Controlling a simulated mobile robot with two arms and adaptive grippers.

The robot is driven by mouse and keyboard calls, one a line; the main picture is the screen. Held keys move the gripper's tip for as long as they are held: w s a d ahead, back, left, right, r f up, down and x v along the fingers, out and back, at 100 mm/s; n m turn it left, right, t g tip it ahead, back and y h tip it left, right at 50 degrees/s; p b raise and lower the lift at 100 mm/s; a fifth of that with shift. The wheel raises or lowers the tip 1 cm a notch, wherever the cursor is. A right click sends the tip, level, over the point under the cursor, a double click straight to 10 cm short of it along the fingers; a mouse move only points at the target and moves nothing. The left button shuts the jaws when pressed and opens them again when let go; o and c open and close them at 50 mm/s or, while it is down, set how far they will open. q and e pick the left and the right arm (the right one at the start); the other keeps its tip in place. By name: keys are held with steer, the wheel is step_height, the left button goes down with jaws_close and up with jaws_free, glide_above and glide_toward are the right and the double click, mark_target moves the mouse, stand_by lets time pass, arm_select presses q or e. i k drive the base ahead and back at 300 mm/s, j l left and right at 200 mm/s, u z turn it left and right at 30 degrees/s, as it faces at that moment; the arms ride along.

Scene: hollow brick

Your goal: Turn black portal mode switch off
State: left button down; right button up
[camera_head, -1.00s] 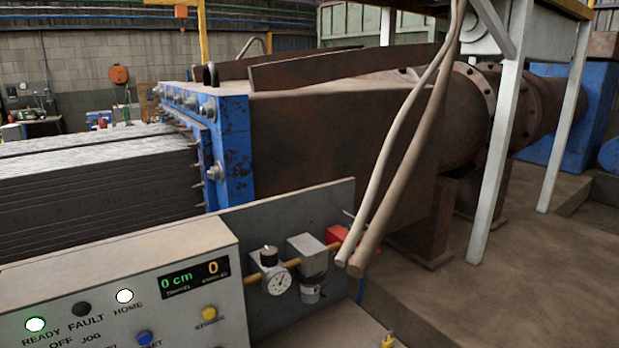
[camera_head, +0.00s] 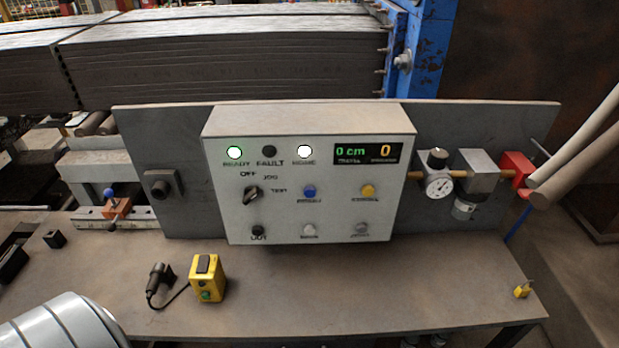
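The control box (camera_head: 309,175) is a pale grey panel in the middle of the head view, standing at the back of the bench. The black mode switch (camera_head: 252,194) is a small rotary knob on the left of its face. Labels OFF, JOG and a third word lie above and right of the knob. Its handle looks slanted, but I cannot tell surely which label it points at. A black knob (camera_head: 257,230) sits below it.
A yellow pendant (camera_head: 206,278) and a black corded plug (camera_head: 159,284) lie on the bench (camera_head: 330,295) before the box. A pressure gauge (camera_head: 438,186) and red valve (camera_head: 515,170) are at right. Blue and yellow buttons share the panel. The bench's right front is mostly clear.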

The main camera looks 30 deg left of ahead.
mark_target(250, 192)
steer(key=u, duration=1.4)
steer(key=k+j, duration=0.1)
steer(key=j, duration=0.4)
steer(key=k+u, duration=0.05)
